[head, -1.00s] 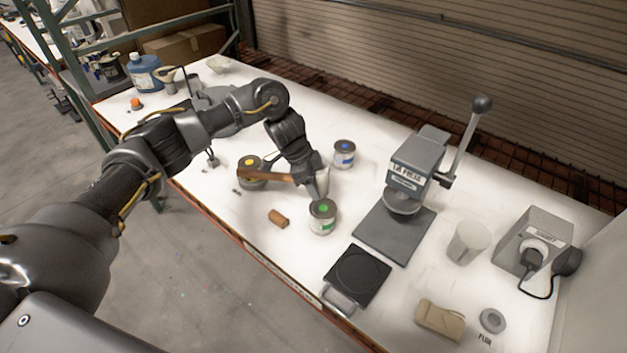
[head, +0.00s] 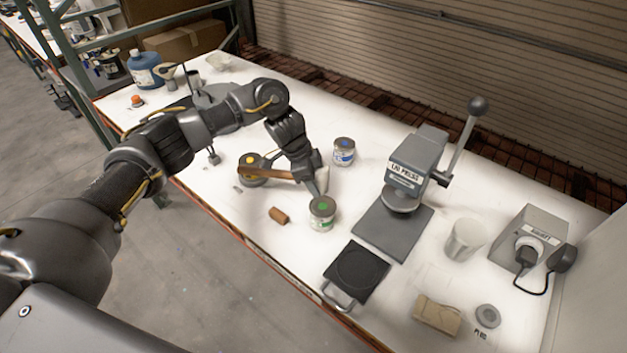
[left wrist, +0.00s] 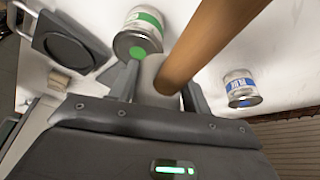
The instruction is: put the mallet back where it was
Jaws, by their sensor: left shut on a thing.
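The mallet has a wooden handle (head: 268,174) and a pale head (head: 322,180). My left gripper (head: 316,187) is shut on the mallet near its head, beside and behind the green-marked can (head: 322,216). The handle points left in the head view, passing across the yellow-marked can (head: 252,162). In the left wrist view the brown handle (left wrist: 212,42) runs up from the grey head (left wrist: 153,78) between the fingers. The green-marked can (left wrist: 138,38) shows close by there. Whether the mallet touches the table is unclear. My right gripper is out of view.
The blue-marked can (head: 344,153) stands behind the gripper. A brown cylinder (head: 278,215) lies in front. Bare table lies between the blue can and the press.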

